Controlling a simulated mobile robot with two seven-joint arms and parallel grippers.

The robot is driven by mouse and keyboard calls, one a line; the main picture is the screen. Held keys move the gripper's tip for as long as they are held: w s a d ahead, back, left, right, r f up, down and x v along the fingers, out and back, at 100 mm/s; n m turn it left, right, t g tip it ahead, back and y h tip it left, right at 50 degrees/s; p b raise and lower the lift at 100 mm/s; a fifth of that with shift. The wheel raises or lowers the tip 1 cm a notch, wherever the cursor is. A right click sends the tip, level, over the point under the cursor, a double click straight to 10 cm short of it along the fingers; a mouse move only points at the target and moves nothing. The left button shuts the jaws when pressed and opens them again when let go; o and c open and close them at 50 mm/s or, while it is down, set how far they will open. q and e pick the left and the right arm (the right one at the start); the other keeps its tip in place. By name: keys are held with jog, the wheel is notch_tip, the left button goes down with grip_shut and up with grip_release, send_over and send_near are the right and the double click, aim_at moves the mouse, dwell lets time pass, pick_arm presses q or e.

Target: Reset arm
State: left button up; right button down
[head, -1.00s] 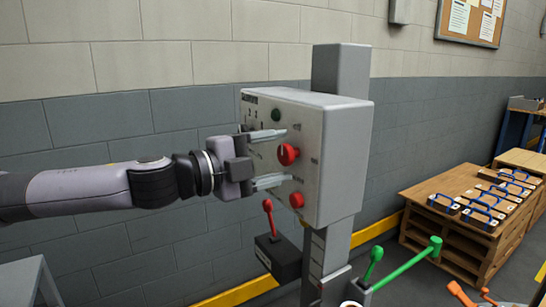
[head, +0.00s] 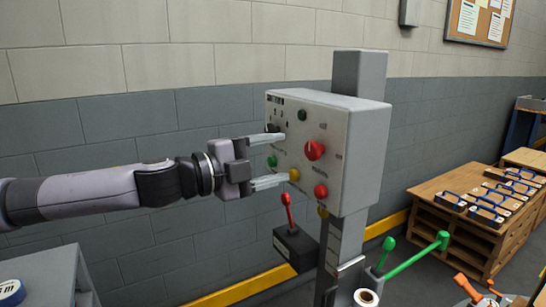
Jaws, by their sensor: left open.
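My left gripper (head: 275,160) comes in from the left, open and empty, with its two fingers pointing right toward the front of a grey control box (head: 362,150). The fingertips overlap the box's face in the picture; I cannot tell whether they touch it. The face carries a large red knob (head: 315,150), a lower red button (head: 321,191), a yellow button (head: 294,175) by the lower fingertip, and green buttons (head: 272,161). My right gripper is not in view.
A red-handled lever on a black box (head: 297,248) sits below the control box. Green-handled levers (head: 415,256) are at the lower right. A wooden pallet table (head: 440,210) with blue-handled pieces stands at right. A grey surface (head: 50,270) with a blue tape roll (head: 12,291) is lower left.

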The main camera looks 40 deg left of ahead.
pick_arm(q)
jog(key=shift+s+a, duration=0.15)
jog(key=shift+s, duration=0.15)
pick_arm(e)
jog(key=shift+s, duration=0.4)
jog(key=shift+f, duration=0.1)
pick_arm(q)
jog(key=s+a+f+n+g+y+p, duration=0.15)
jog(key=f+n, duration=0.35)
jog(key=f, duration=0.7)
jog(key=s+f+n+y+p, duration=0.2)
jog(key=f+n, duration=0.3)
jog(key=f, duration=0.7)
jog(key=s+d+f+n+g+p, duration=0.1)
jog(key=s+d+f+n, duration=0.3)
jog(key=f, duration=0.5)
jog(key=s+d+f+n+g+y+p, duration=0.1)
jog(key=s+d+f+n+g, duration=0.2)
jog(key=s+d+f, duration=0.5)
jog(key=s+d, duration=0.1)
jog(key=s, duration=0.2)
jog(key=shift+d+f+n+g, duration=0.15)
jog(key=shift+f+n+g, duration=0.2)
jog(key=shift+n, duration=0.05)
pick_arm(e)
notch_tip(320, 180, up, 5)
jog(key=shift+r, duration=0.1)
pick_arm(q)
jog(key=shift+s, duration=0.1)
